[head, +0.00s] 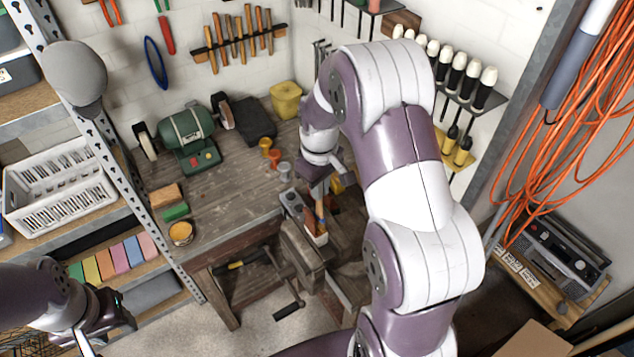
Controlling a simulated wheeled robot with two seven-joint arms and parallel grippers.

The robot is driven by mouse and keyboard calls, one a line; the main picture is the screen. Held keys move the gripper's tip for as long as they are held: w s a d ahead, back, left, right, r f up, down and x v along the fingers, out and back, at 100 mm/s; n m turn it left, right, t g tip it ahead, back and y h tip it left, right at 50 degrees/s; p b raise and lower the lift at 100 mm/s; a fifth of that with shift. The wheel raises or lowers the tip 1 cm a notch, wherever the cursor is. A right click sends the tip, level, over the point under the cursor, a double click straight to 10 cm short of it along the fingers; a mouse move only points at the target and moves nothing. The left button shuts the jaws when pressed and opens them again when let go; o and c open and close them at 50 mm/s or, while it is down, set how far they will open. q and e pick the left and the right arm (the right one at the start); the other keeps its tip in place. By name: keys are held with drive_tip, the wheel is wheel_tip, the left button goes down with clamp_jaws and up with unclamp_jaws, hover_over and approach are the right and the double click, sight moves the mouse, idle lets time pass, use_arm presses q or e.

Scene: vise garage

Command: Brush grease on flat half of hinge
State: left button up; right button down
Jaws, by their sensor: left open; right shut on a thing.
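My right gripper (318,188) is above the vise on the workbench, shut on a brush (320,212) with a slim brownish handle that points down. The brush's lower end is close to a pale piece (316,238) at the vise (303,252); I cannot tell whether they touch. The hinge and its flat half cannot be made out clearly, as my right arm and the brush crowd that spot. A round open tin with yellowish contents (181,232) stands at the bench's front left. My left gripper (112,318) is open and empty at the lower left, away from the bench.
The workbench (235,205) carries a green bench grinder (190,135), a yellow container (287,100), small orange and grey items, and a green-and-tan block pair. A shelf with a white basket (60,185) stands left. Orange cable (560,130) hangs right. The bench's middle is clear.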

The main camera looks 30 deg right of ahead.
drive_tip(key=shift+w+f, duration=0.1)
drive_tip(key=shift+w, duration=0.55)
drive_tip(key=shift+s, duration=0.1)
drive_tip(key=shift+s, duration=0.55)
drive_tip(key=shift+w+a, duration=0.1)
drive_tip(key=shift+w, duration=0.65)
idle(0.4)
wheel_tip(320, 180, up, 8)
idle(0.6)
drive_tip(key=shift+w, duration=0.1)
